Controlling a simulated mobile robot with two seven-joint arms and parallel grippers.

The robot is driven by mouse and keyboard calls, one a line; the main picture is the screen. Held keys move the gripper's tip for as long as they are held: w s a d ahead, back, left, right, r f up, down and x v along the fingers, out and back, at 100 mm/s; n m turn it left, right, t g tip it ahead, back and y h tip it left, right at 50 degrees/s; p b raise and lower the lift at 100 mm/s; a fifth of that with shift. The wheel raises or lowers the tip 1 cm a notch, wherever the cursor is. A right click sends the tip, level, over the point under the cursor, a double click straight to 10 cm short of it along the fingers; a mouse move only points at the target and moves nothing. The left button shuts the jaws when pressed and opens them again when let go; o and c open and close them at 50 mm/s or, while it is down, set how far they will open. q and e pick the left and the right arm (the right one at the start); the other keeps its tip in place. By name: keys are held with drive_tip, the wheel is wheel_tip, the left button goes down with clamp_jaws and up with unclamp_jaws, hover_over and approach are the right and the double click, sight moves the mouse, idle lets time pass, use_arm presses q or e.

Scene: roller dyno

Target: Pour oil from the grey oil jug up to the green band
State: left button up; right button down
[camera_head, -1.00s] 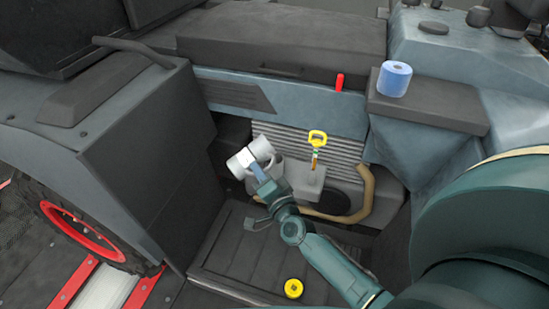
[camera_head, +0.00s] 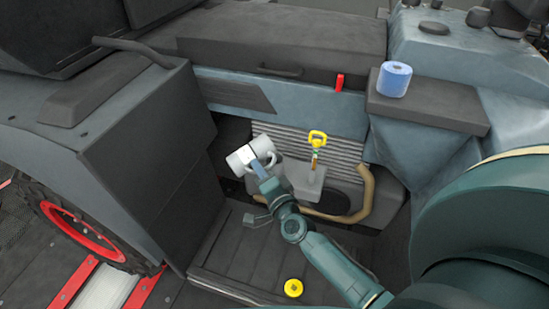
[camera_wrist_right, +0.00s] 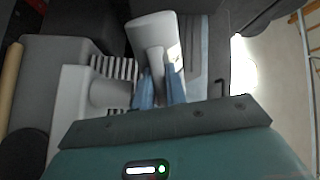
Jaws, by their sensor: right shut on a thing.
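The light grey oil jug (camera_head: 239,160) is tilted onto its side, in front of the ribbed engine block. My right gripper (camera_head: 260,170) is shut on the jug's handle. In the right wrist view the jug (camera_wrist_right: 152,27) stands above my two blue-grey fingers (camera_wrist_right: 160,88), with the handle between them. A grey filler neck (camera_wrist_right: 108,95) shows just left of the fingers there. The dipstick with a yellow loop handle (camera_head: 317,137) stands upright right of the jug, with small coloured bands below the loop. No oil stream can be made out. My left gripper is not in view.
A yellow cap (camera_head: 293,288) lies on the dark ribbed step (camera_head: 235,262). A tan hose (camera_head: 366,192) curves right of the engine. A blue paper roll (camera_head: 394,79) stands on a dark ledge. A dark panel (camera_head: 150,150) bounds the left side.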

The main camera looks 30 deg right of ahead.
drive_tip(key=shift+m, duration=0.3)
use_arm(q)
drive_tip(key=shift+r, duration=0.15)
use_arm(e)
drive_tip(key=shift+d, duration=0.1)
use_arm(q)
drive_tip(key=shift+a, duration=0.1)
use_arm(e)
drive_tip(key=shift+a+m, duration=0.3)
drive_tip(key=shift+m, duration=0.1)
idle(0.4)
use_arm(q)
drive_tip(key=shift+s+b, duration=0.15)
drive_tip(key=shift+b, duration=0.25)
use_arm(e)
drive_tip(key=shift+f+m, duration=0.1)
drive_tip(key=shift+m, duration=0.2)
idle(0.4)
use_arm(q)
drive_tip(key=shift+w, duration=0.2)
use_arm(e)
drive_tip(key=shift+d+r+m, duration=0.1)
drive_tip(key=shift+r+m, duration=0.1)
drive_tip(key=shift+m, duration=0.1)
idle(0.5)
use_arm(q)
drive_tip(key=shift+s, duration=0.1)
use_arm(e)
drive_tip(key=shift+r+m, duration=0.15)
drive_tip(key=shift+m, duration=0.15)
